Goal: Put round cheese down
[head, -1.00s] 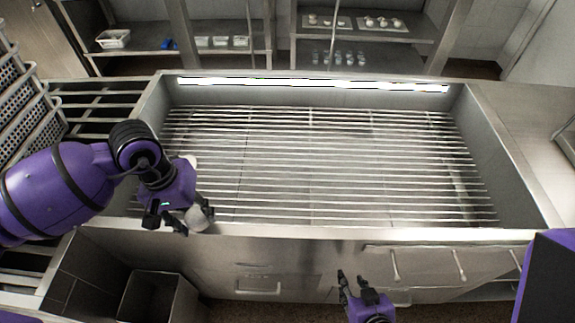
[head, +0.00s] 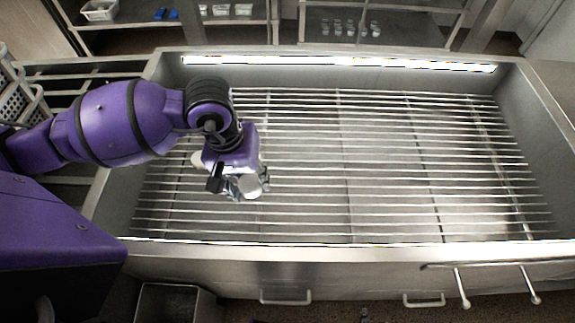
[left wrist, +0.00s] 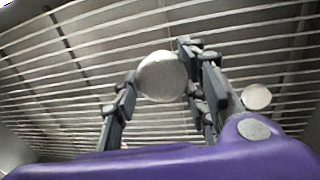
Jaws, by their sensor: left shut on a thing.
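The round cheese (head: 250,187) is a whitish round piece between the fingers of my left gripper (head: 243,186). In the left wrist view the cheese (left wrist: 162,77) sits between the dark fingers (left wrist: 163,85), with the barred rack behind it. My left gripper is shut on it, over the left part of the metal rack (head: 350,180) in the sink-like basin. I cannot tell how high the cheese is above the bars. Only a small dark tip, likely of my right gripper (head: 364,314), shows at the bottom edge of the head view.
Another whitish round piece (head: 197,159) lies on the rack just left of my left gripper; it also shows in the left wrist view (left wrist: 256,97). The rack's middle and right are clear. Raised basin walls (head: 300,249) surround it. Perforated baskets (head: 20,100) stand far left.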

